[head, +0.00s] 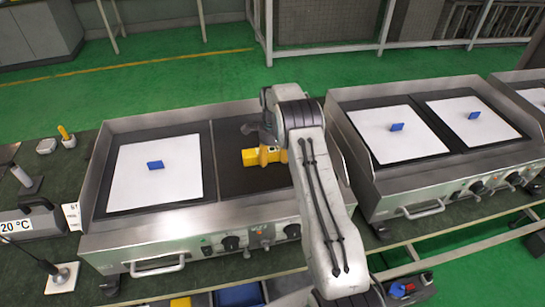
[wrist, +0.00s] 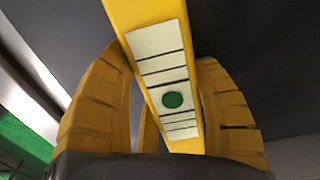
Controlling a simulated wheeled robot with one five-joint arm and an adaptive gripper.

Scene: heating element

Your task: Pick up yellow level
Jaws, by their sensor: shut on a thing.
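The yellow level (head: 262,156) is over the bare dark right-hand plate of the near-left heating unit in the head view. In the wrist view the level (wrist: 149,17) runs between the two yellow ribbed fingers, with a pale marked strip and a green spot on its face. My gripper (wrist: 165,95) is shut on it. In the head view my gripper (head: 272,152) is partly hidden by my arm. I cannot tell whether the level touches the plate.
The left plate of this unit holds a white sheet (head: 140,185) with a blue block (head: 155,165). A second heating unit (head: 420,145) stands at right with two white sheets and blue blocks. Metal side walls border the plates.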

